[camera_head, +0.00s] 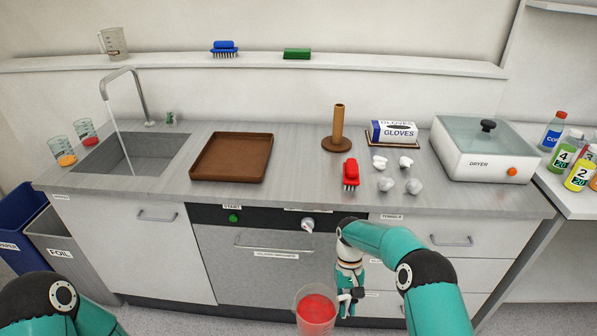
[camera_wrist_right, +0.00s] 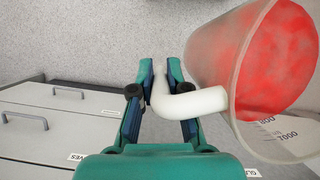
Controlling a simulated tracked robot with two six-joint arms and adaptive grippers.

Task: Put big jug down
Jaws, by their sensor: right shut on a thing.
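A big clear jug (camera_head: 315,312) with red contents is in front of the cabinets, low in the head view and cut off by its bottom edge. In the right wrist view the jug (camera_wrist_right: 283,65) shows a white handle and marks of 800 and 1000. My right gripper (camera_head: 348,300) is shut on the handle, left of the jug in the right wrist view (camera_wrist_right: 160,80). The jug is held off the counter, over the floor area. The grey counter (camera_head: 300,180) is beyond it. My left gripper is not in view; only a left arm link shows.
The sink (camera_head: 130,155) has running water. Two small beakers stand left of it.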

